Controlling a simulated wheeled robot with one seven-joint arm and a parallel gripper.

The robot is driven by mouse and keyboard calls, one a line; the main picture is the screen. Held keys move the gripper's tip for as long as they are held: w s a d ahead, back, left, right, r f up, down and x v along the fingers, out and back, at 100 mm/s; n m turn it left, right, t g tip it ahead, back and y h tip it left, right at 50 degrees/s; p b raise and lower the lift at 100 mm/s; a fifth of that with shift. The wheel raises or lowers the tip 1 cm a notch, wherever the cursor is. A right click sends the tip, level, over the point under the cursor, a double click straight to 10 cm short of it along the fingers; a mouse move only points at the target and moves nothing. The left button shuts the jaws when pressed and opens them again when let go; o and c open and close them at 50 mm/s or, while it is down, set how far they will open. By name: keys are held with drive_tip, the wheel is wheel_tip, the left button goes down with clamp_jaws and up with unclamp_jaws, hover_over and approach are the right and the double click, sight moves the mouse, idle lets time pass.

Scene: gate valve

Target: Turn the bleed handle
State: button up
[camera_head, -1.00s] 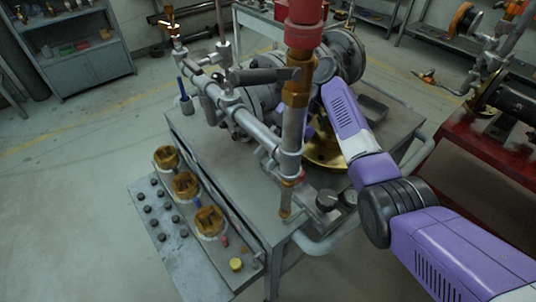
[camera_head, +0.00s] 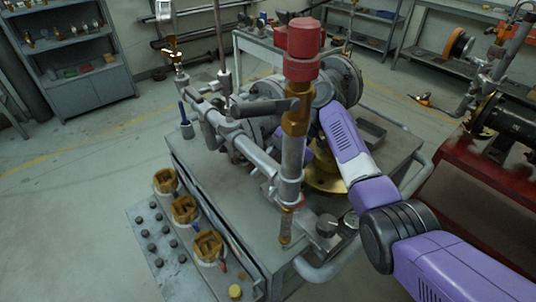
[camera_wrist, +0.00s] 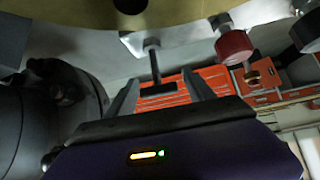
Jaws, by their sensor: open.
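In the wrist view, a small dark T-shaped handle (camera_wrist: 153,62), which looks like the bleed handle, hangs from a light square fitting under a brass-coloured flange. Its crossbar lies between the fingertips of my gripper (camera_wrist: 160,78). The fingers are open, one on each side of the handle, and a gap shows on both sides; I cannot tell how deep it sits between them. In the head view, the valve assembly (camera_head: 262,130) stands on a grey cart. My arm reaches behind its front pipe, and my gripper and the handle are hidden there.
A red knob (camera_wrist: 234,46) hangs close to the right of the handle. A dark round body (camera_wrist: 40,120) fills the wrist view's left. The upright pipe with a red cap (camera_head: 300,45) stands beside my arm. The cart (camera_head: 205,165) carries several brass parts along its front.

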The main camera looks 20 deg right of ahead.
wheel_tip(320, 180, up, 20)
drive_tip(key=p, duration=0.4)
drive_tip(key=shift+f, duration=0.25)
